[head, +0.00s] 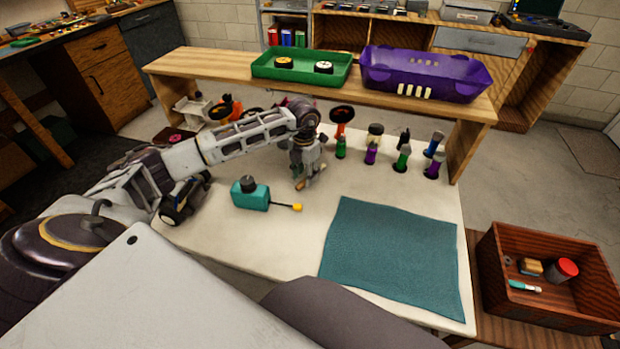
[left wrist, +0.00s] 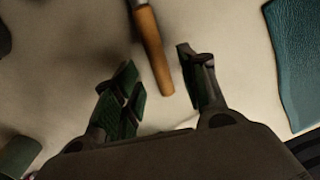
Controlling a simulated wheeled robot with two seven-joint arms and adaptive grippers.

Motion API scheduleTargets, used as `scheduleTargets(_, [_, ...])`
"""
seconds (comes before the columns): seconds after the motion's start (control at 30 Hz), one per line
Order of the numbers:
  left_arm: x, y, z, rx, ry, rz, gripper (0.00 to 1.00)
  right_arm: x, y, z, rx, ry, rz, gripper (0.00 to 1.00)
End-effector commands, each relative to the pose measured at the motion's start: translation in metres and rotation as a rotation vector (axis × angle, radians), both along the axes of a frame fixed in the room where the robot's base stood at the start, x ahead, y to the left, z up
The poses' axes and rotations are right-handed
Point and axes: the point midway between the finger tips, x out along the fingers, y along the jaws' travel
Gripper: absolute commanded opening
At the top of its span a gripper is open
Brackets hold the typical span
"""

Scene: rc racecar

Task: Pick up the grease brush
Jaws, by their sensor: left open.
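The grease brush (left wrist: 150,45) shows in the left wrist view as a brown wooden handle with a metal collar at the top edge; its bristles are out of frame. Its handle end lies between the open fingers of my left gripper (left wrist: 163,88), and I cannot tell whether they touch it. In the head view my left gripper (head: 306,172) points down low over the white tabletop, between the teal bottle and the row of small tools. A small bit of the brush handle (head: 299,185) shows by the fingertips; the gripper hides the rest.
A teal bottle (head: 250,195) with a yellow-tipped spout lies left of the gripper. A teal mat (head: 393,255) covers the right front. Several upright tools (head: 403,157) stand behind. A wooden shelf (head: 210,64) holds a green tray (head: 300,76) and purple tray (head: 425,84).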

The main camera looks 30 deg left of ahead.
Motion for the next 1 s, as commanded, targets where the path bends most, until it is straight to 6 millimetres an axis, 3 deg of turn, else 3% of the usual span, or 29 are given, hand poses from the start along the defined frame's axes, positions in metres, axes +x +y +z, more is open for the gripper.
scheduleTargets(0.2, [0.000,0.000,-0.019,0.000,0.001,0.001,0.42,0.006,0.001,0.002,0.001,-0.004,-0.001,0.40])
scheduleTargets(0.7, [0.000,0.000,-0.020,0.000,0.000,0.000,0.42,0.007,0.002,0.004,0.002,-0.008,-0.001,0.40])
scheduleTargets(1.0, [0.000,0.000,-0.020,0.001,0.000,0.000,0.05,0.004,0.001,0.003,0.001,-0.005,0.000,0.40])
